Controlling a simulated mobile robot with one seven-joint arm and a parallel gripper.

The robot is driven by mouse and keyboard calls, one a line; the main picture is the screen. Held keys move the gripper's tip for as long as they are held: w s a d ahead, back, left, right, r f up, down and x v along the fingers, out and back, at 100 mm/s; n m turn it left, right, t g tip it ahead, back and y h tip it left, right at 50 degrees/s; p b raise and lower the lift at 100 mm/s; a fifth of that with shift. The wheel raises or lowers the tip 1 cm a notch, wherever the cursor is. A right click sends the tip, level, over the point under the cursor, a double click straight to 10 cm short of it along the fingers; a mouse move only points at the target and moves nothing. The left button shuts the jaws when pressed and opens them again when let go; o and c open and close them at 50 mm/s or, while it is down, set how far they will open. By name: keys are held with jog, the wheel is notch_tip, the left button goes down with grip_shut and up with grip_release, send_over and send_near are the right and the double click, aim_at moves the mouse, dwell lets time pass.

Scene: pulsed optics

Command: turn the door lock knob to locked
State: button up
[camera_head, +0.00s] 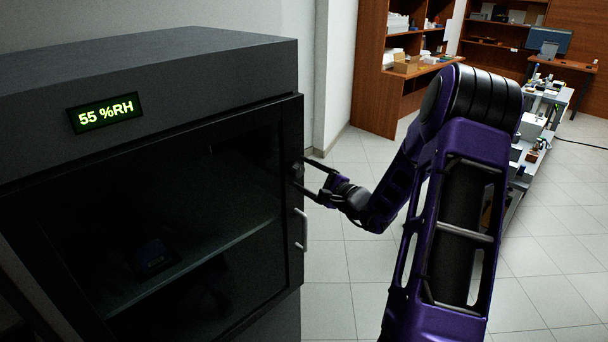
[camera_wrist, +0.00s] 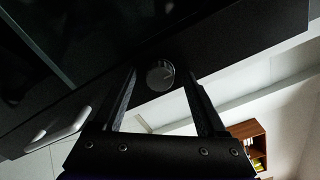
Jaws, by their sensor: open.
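The lock knob (camera_wrist: 160,75) is a dark round disc on the door frame, with a thin light mark on its face in the wrist view. In the head view the knob (camera_head: 298,172) is small and dark at the right edge of the cabinet door (camera_head: 200,200). My gripper (camera_head: 313,180) is open and reaches the knob from the right. In the wrist view the fingers of my gripper (camera_wrist: 160,88) stand on either side of the knob, with gaps visible. I cannot tell whether the fingertips touch the door. The door looks closed.
A light door handle (camera_head: 302,230) sits just below the knob; it also shows in the wrist view (camera_wrist: 62,128). The cabinet display (camera_head: 105,113) reads 55 %RH. A bench (camera_head: 535,135) with several items stands at the right, and wooden shelves (camera_head: 375,75) stand behind. The tiled floor between is clear.

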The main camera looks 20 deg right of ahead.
grip_shut()
dwell(0.3)
jog(key=shift+m, duration=0.3)
jog(key=m+p, duration=0.2)
jog(key=m, duration=0.2)
jog(key=shift+r, duration=0.15)
jog(key=m+p, duration=0.2)
jog(key=m, duration=0.3)
jog(key=shift+d+p, duration=0.1)
jog(key=shift+p, duration=0.25)
jog(key=m+p, duration=0.1)
jog(key=m, duration=0.3)
jog(key=shift+p, duration=0.35)
jog(key=shift+m, duration=2.1)
